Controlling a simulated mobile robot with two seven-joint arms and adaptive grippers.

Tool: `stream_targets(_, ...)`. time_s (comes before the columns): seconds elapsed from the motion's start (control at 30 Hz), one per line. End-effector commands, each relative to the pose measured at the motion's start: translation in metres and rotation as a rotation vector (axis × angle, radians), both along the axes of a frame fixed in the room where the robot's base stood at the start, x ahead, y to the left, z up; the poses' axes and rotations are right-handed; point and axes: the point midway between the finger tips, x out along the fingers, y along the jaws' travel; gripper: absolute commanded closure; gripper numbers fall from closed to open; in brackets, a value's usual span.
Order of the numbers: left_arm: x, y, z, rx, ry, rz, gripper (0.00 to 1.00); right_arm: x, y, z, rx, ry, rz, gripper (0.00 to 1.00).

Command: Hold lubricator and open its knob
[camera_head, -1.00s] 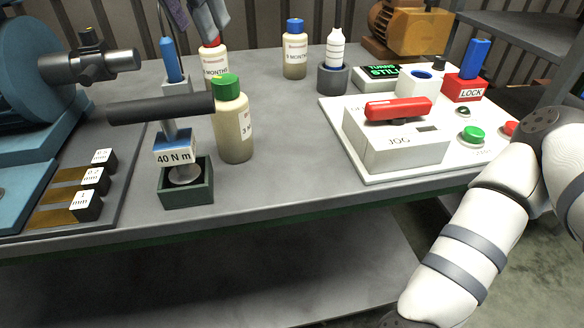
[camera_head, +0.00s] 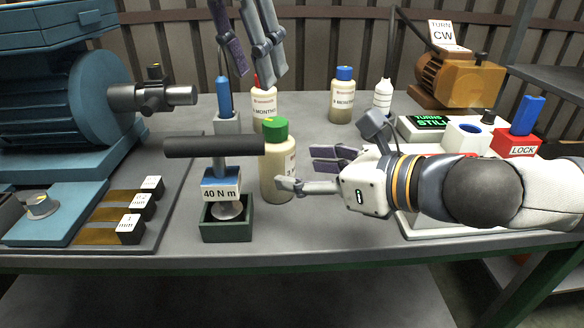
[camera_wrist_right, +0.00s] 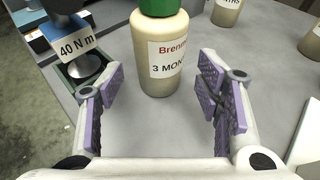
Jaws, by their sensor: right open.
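The green-capped bottle (camera_head: 274,175), which I take as the lubricator, stands upright on the table behind the torque tool's dark box. It also shows in the right wrist view (camera_wrist_right: 160,62), its label partly reading "3 MON". My right gripper (camera_head: 300,170) comes in from the right, open and empty, its two fingers pointing at the bottle. In the right wrist view the bottle is centred between the fingers (camera_wrist_right: 163,95), with a gap on both sides. My left gripper (camera_head: 250,68) hangs open at the top, fingers down, above the red-capped bottle (camera_head: 264,103).
The 40 N m torque tool (camera_head: 220,185) stands in a dark box (camera_head: 228,230) left of the bottle. A blue machine (camera_head: 85,100) fills the left.

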Motion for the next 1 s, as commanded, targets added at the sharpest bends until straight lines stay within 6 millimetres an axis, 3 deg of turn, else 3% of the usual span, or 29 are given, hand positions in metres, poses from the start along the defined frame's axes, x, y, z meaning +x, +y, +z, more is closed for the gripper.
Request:
stream_targets(0.1, 0.000, 0.000, 0.000, 0.000, 0.000, 0.000, 0.67, 0.019, 0.021, -0.011, 0.000, 0.003, 0.002, 0.41)
stream_targets(0.3, 0.000, 0.000, 0.000, 0.000, 0.000, 0.000, 0.67, 0.041, 0.042, -0.022, -0.001, 0.001, 0.002, 0.41)
stream_targets(0.67, 0.000, 0.000, 0.000, 0.000, 0.000, 0.000, 0.67, 0.046, 0.047, -0.025, -0.001, 0.001, 0.002, 0.41)
stream_targets(0.93, 0.000, 0.000, 0.000, 0.000, 0.000, 0.000, 0.67, 0.046, 0.047, -0.025, -0.001, 0.001, 0.002, 1.00)
stream_targets(0.97, 0.000, 0.000, 0.000, 0.000, 0.000, 0.000, 0.67, 0.046, 0.047, -0.025, -0.001, 0.001, 0.002, 0.57)
stream_targets(1.0, 0.000, 0.000, 0.000, 0.000, 0.000, 0.000, 0.67, 0.046, 0.047, -0.025, -0.001, 0.001, 0.002, 0.66)
